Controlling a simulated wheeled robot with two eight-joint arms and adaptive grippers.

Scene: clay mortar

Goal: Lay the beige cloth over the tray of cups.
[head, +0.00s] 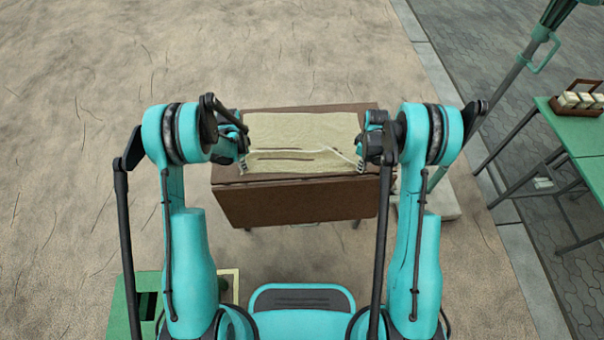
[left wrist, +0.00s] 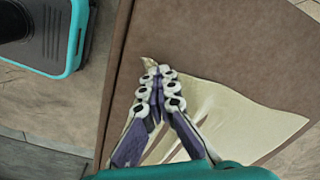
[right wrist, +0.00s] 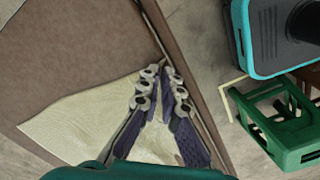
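The beige cloth (head: 300,128) lies over the top of a brown table or chest (head: 295,205), with a fold and dark gaps along its near part. My left gripper (head: 243,168) is at the cloth's near left corner. In the left wrist view its fingers (left wrist: 157,85) are together, with a scrap of cloth poking out past the tips. My right gripper (head: 361,168) is at the near right corner. In the right wrist view its fingers (right wrist: 161,85) are together at the cloth's edge. I cannot make out a tray of cups on the brown top; anything under the cloth is hidden.
A green table (head: 575,140) at the right bears a brown carrier (head: 560,112) with pale blocks or cups. A green crate (right wrist: 285,125) stands on the ground near my base. A pale slab lies right of the brown table. Sandy ground is open beyond it.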

